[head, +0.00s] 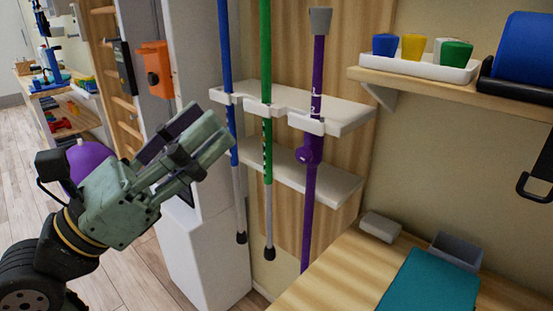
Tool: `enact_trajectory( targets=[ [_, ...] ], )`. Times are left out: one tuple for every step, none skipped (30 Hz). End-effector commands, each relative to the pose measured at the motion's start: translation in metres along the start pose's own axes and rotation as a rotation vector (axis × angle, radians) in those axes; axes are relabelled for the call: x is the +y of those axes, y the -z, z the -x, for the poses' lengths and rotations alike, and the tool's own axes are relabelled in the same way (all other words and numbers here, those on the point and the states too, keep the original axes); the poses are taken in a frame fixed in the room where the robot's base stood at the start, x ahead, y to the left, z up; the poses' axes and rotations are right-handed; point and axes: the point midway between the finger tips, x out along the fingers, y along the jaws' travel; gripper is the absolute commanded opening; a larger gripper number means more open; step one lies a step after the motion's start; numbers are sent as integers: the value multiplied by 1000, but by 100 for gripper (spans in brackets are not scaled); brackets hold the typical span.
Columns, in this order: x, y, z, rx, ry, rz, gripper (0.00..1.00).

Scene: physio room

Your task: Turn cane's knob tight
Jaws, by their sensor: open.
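A purple cane (318,75) with a grey end cap on top stands upright in the white wall rack (345,115). Its round purple knob (304,155) sticks out to the left of the shaft, just below the upper rack shelf. I cannot tell how tight the knob is. My gripper (207,125) is open and empty, left of the blue pole, and points up and to the right. In the picture it is well apart from the knob. The lower end of the cane is hidden behind the wooden table.
A blue pole (224,45) and a green pole (266,60) hang in the rack left of the cane. A wooden table (335,275) with a teal mat (430,285) fills the lower right. A shelf (450,83) with coloured cups juts out at upper right.

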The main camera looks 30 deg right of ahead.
Motion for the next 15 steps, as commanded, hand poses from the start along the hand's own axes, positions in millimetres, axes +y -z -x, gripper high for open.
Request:
enact_trajectory(
  targets=[
    [12,36,-10,112,-19,-17,49],
    [19,56,-15,176,-34,-28,49],
    [28,80,-18,257,-50,-41,49],
    [33,97,-20,310,-61,-51,49],
    [38,112,-21,360,-69,-59,49],
    [43,128,-21,416,-80,-68,49],
    [47,138,-21,451,-87,-75,49],
    [50,147,-20,479,-93,-80,49],
    [52,155,-20,508,-98,-84,49],
    [54,160,-20,524,-102,-87,49],
    [55,163,-20,535,-103,-88,49],
    [56,166,-22,543,-105,-89,49],
    [56,168,-24,545,-105,-89,49],
    [57,169,-27,546,-105,-89,49],
    [57,171,-32,545,-104,-88,49]
  ],
)
